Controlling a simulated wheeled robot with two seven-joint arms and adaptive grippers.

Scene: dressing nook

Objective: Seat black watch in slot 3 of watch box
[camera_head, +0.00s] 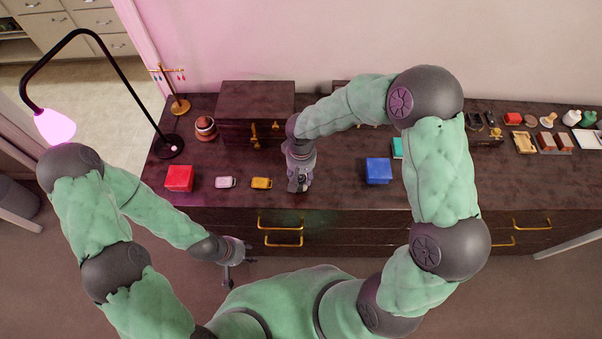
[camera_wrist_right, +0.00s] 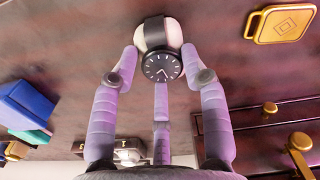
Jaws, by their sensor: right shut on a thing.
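The black watch (camera_wrist_right: 161,66) has a round dark dial with pale marks, and its black strap wraps a white cushion. My right gripper (camera_wrist_right: 160,72) is shut on it, one finger on each side. In the head view my right gripper (camera_head: 298,184) is over the front of the dresser top; the watch is too small to make out there. In the right wrist view an open dark box with pale contents (camera_wrist_right: 128,150), perhaps the watch box, is partly hidden behind the fingers; its slots cannot be told apart. My left gripper (camera_head: 236,268) is open and empty before the dresser front.
A gold case (camera_head: 262,183) and a pale case (camera_head: 226,183) lie left of my right gripper. A red box (camera_head: 179,178), a blue box (camera_head: 378,171) and a dark cabinet (camera_head: 256,98) stand on the dresser. A lamp (camera_head: 168,147) stands at the left.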

